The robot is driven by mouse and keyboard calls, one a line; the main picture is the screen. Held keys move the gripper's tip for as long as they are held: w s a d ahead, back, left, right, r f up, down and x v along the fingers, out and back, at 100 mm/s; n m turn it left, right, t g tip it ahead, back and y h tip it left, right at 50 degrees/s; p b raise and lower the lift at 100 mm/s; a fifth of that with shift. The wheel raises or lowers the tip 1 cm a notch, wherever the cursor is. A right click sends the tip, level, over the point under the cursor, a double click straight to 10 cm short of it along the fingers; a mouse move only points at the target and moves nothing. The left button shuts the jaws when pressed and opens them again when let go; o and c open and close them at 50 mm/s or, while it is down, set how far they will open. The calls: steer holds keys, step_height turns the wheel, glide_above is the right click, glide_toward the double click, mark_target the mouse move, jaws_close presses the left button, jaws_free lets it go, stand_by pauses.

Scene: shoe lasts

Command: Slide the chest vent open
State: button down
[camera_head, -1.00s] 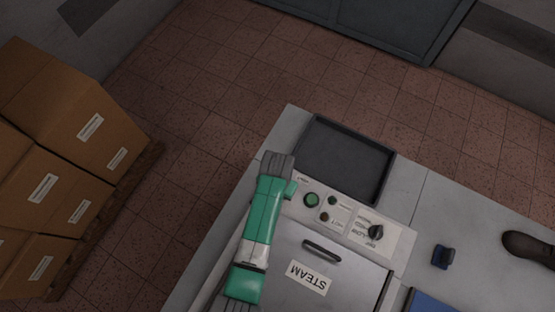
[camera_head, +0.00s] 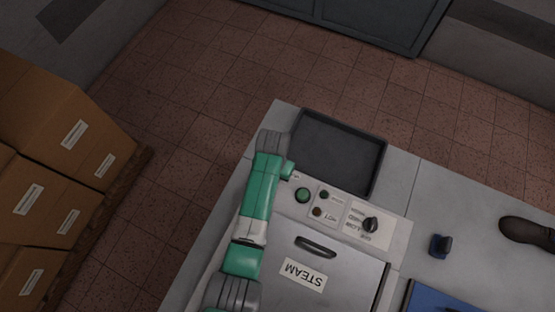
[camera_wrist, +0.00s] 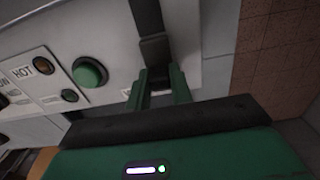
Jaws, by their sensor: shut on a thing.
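The steam chest (camera_head: 345,272) has a grey lid marked STEAM and a light control panel. In the wrist view, the green fingers of my gripper (camera_wrist: 160,82) are shut on a small dark part, apparently the vent slider (camera_wrist: 154,52), at the panel's edge. A dark upright strip runs up from between the fingertips. In the head view my green arm covers the chest's left side and hides the vent and fingertips.
A green button (camera_wrist: 89,73) and the HOT lamp (camera_wrist: 43,65) sit close left of my gripper. A black knob (camera_head: 370,224) is farther along the panel. An empty dark tray (camera_head: 338,150) lies behind it.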

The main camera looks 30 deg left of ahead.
steer(key=shift+w+f, duration=0.1)
steer(key=c, duration=1.2)
jaws_free()
steer(key=shift+w, duration=0.2)
steer(key=shift+c, duration=0.2)
step_height(320, 180, up, 8)
steer(key=shift+s+p, duration=0.1)
steer(key=shift+p, duration=0.4)
